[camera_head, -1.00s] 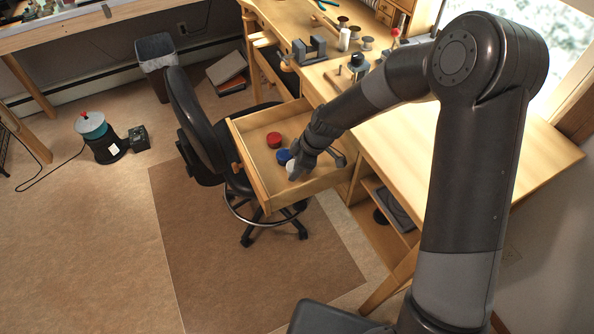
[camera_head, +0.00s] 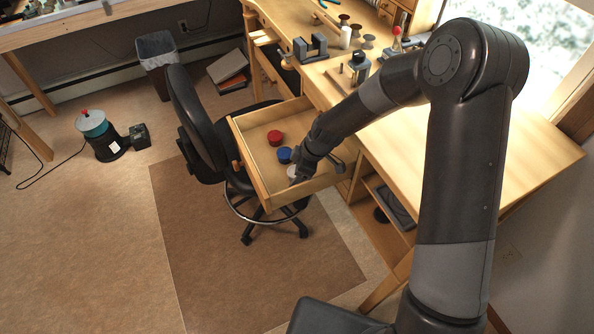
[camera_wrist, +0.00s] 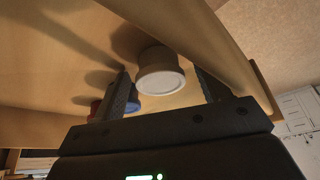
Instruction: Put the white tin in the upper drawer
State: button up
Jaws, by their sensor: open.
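The white tin (camera_head: 292,171) sits in the pulled-out wooden drawer (camera_head: 258,177), near its front right corner. In the head view my gripper (camera_head: 297,173) reaches down into that drawer and partly hides the tin. In the wrist view the white tin (camera_wrist: 161,78) shows its pale round end between the two open fingers of my gripper (camera_wrist: 163,84), with visible space on the right side. Whether either finger touches it is unclear.
A blue tin (camera_head: 284,154) and a red tin (camera_head: 274,137) lie in the same drawer, behind the white one. Another drawer (camera_head: 265,39) stands open farther back at the bench. A black chair (camera_head: 196,120) stands close to the drawer's left. The bench top (camera_head: 470,150) is clear at right.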

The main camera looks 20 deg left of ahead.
jog(key=shift+r, duration=0.15)
jog(key=v, duration=0.5)
jog(key=shift+w+r, duration=0.1)
jog(key=shift+r, duration=0.2)
notch_tip(320, 180, up, 6)
jog(key=shift+r, duration=0.2)
